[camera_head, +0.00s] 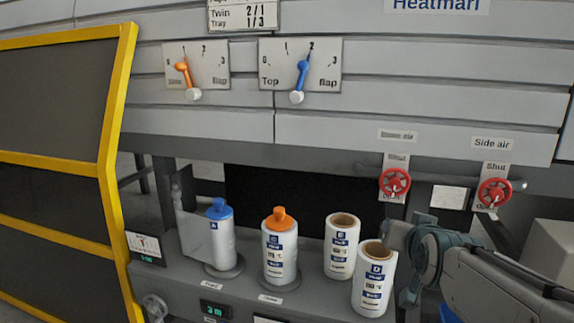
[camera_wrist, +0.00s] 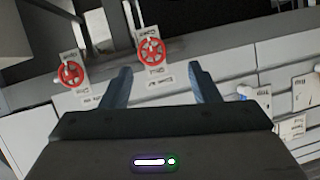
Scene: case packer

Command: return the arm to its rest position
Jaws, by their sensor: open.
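My gripper (camera_head: 402,264) is at the right in the head view, with my arm reaching in from the right edge. Its fingers overlap the right edge of a white roll (camera_head: 372,285) in the picture; I cannot tell how far apart they are in depth. In the wrist view my gripper (camera_wrist: 159,72) has its two dark blue fingers spread with nothing between them. A red valve wheel (camera_wrist: 152,52) shows beyond the gap, and another red wheel (camera_wrist: 70,74) lies left of it. The wrist picture is turned over.
A ledge holds an orange-capped bottle (camera_head: 280,250), a blue-capped bottle (camera_head: 221,238) and another white roll (camera_head: 342,250). Red valve wheels, left (camera_head: 395,183) and right (camera_head: 494,194), jut out above my arm. A yellow-framed guard (camera_head: 112,130) stands at the left.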

